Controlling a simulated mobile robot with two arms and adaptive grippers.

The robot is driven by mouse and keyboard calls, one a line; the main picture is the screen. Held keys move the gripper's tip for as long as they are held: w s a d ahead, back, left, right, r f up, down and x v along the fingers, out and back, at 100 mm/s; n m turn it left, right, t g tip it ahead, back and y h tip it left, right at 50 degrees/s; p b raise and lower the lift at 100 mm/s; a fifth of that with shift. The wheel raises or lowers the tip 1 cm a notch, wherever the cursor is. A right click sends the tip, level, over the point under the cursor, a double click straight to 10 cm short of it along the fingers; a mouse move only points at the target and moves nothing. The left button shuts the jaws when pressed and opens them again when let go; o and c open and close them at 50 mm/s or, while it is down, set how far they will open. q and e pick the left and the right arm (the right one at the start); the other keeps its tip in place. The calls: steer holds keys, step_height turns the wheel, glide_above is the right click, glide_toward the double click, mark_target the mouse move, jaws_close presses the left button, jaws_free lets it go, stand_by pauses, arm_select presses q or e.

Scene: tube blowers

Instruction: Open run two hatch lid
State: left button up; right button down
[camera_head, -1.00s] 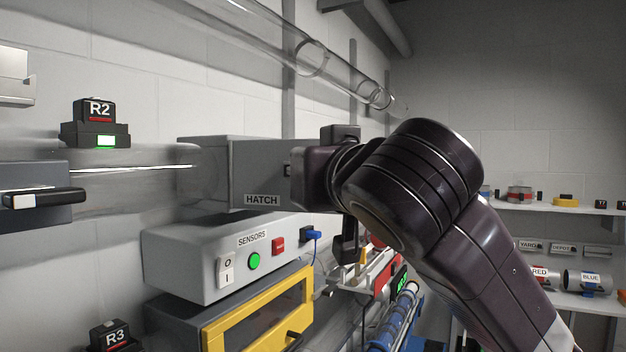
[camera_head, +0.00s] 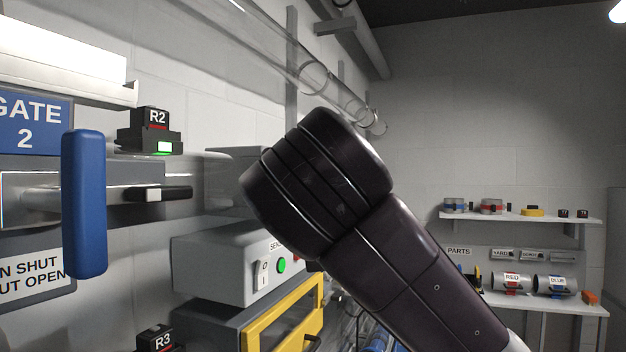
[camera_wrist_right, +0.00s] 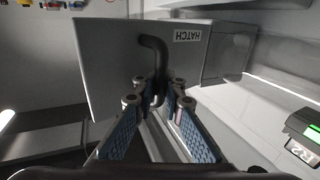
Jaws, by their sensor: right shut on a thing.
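The run two hatch is a grey box (camera_head: 232,172) on the R2 pipe, mostly hidden behind my right arm in the head view. In the right wrist view its grey lid (camera_wrist_right: 112,70) carries an upside-down HATCH label and a bent black handle (camera_wrist_right: 160,58). My right gripper (camera_wrist_right: 158,100) is shut on that handle, its blue-padded fingers on either side of the handle's lower end. I cannot tell whether the lid stands ajar. The right gripper is hidden in the head view. My left gripper is not in view.
A blue gate lever (camera_head: 84,204) stands close at the left, by the GATE 2 sign. The R2 sensor (camera_head: 150,132) shows a green light. A clear tube (camera_head: 275,50) runs above. Shelves (camera_head: 520,218) stand at far right.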

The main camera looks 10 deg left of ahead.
steer(key=shift+w+d+f, duration=0.1)
steer(key=shift+f, duration=0.05)
steer(key=c, duration=2.4)
jaws_free()
steer(key=shift+o, duration=0.5)
steer(key=shift+s+d, duration=0.2)
steer(key=shift+d, duration=0.05)
steer(key=shift+s+a, duration=0.1)
steer(key=shift+s, duration=0.15)
steer(key=s+d, duration=0.2)
steer(key=s, duration=0.9)
steer(key=shift+s+d, duration=0.15)
